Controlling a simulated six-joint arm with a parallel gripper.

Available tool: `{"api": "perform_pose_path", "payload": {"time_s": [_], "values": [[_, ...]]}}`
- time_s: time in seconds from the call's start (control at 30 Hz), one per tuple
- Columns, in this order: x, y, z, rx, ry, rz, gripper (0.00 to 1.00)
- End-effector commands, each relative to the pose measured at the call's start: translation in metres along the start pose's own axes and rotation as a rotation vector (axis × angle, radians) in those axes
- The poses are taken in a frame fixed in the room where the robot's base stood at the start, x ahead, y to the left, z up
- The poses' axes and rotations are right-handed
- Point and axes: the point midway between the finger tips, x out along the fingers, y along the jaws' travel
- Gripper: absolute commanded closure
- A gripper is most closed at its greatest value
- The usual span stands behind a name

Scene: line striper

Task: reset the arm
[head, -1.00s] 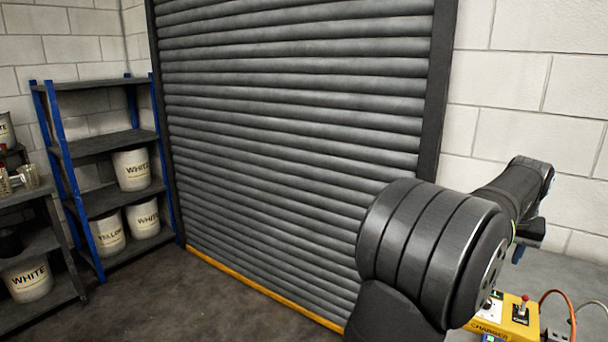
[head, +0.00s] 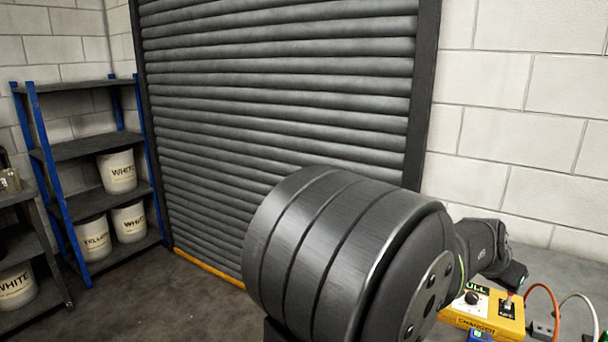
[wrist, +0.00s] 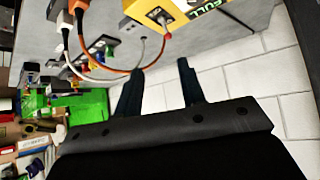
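My arm fills the lower middle of the head view, with a large dark ribbed joint (head: 330,255) close to the camera. The thinner far part of my arm (head: 482,248) reaches to the right, low near the wall and just behind the yellow charger box. In the wrist view, my gripper (wrist: 159,68) shows two dark fingers standing apart with nothing between them. The fingers point toward a grey surface and the white block wall. The fingers are not clearly seen in the head view.
The yellow charger box (head: 485,312) and its orange and white cables (head: 553,300) are close to my arm. The wrist view shows a green mat (wrist: 88,112) and clutter at left. A roller door (head: 270,110) and a blue shelf (head: 90,150) with paint buckets stand behind.

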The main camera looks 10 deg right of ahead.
Motion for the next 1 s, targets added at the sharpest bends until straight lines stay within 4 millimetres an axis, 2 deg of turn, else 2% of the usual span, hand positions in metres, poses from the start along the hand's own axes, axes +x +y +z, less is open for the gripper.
{"api": "perform_pose_path", "payload": {"time_s": [0.03,0.1,0.5,0.6,0.7,1.0], "values": [[0.015,0.001,0.003,0.005,0.002,0.001,0.63],[0.027,0.001,0.003,0.011,0.009,-0.001,0.63],[0.087,0.001,0.002,0.008,0.008,-0.001,0.63],[0.068,0.0,0.0,0.009,0.013,-0.002,0.63],[0.059,0.0,0.001,0.009,0.011,-0.002,0.63],[0.049,0.0,0.001,0.009,0.01,-0.002,0.63]]}}
